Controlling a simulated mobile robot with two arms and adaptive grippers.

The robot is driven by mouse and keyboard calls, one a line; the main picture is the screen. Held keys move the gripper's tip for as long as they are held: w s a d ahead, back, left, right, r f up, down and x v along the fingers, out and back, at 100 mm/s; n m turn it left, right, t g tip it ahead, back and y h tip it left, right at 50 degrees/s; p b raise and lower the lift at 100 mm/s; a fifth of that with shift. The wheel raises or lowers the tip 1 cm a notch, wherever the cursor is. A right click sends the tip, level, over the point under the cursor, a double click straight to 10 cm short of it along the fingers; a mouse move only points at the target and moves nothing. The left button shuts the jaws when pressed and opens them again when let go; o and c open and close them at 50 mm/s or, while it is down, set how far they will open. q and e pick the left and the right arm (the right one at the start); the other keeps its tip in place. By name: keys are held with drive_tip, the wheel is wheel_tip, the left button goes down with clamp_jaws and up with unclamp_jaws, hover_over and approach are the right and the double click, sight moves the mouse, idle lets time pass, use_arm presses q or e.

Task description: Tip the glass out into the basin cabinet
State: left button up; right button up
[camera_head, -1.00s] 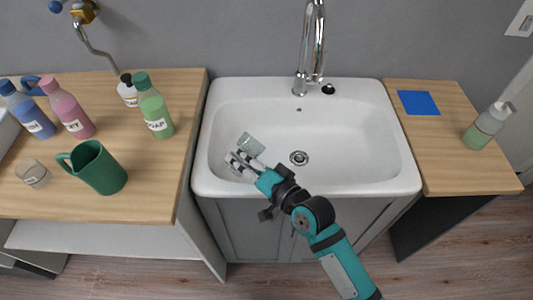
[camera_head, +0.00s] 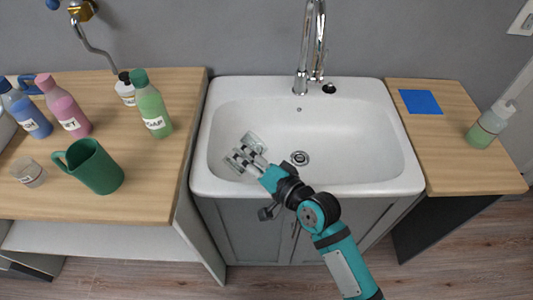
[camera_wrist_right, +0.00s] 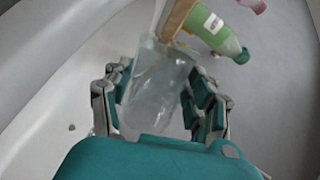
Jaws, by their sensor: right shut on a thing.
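My right gripper (camera_head: 246,159) is over the left part of the white basin (camera_head: 350,178), set in its cabinet (camera_head: 245,228). It is shut on a clear glass (camera_head: 254,140), which shows on both sides of the fingers and looks tilted. In the right wrist view the glass (camera_wrist_right: 156,85) sits between the two fingers (camera_wrist_right: 155,98). I see no liquid clearly in or under it. The drain (camera_head: 299,158) lies to the right of the gripper. My left gripper is not in view.
A chrome tap (camera_head: 311,50) stands behind the basin. The left counter (camera_head: 150,195) holds a green mug (camera_head: 93,168), a small glass jar (camera_head: 29,173) and several bottles. The right counter (camera_head: 445,158) has a blue cloth (camera_head: 420,102) and a soap dispenser (camera_head: 490,125).

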drive_tip(key=shift+w+d+f+m+b, duration=0.2)
drive_tip(key=shift+w+d+m+b, duration=0.2)
drive_tip(key=shift+m+b, duration=0.15)
drive_tip(key=shift+d+r, duration=0.1)
drive_tip(key=shift+w+d+r+m+g+y+p, duration=0.15)
drive_tip(key=shift+r+m+g+y+p, duration=0.25)
drive_tip(key=shift+m+p, duration=0.4)
idle(0.4)
drive_tip(key=shift+w+f+m, duration=0.15)
drive_tip(key=shift+f+m, duration=0.1)
idle(0.3)
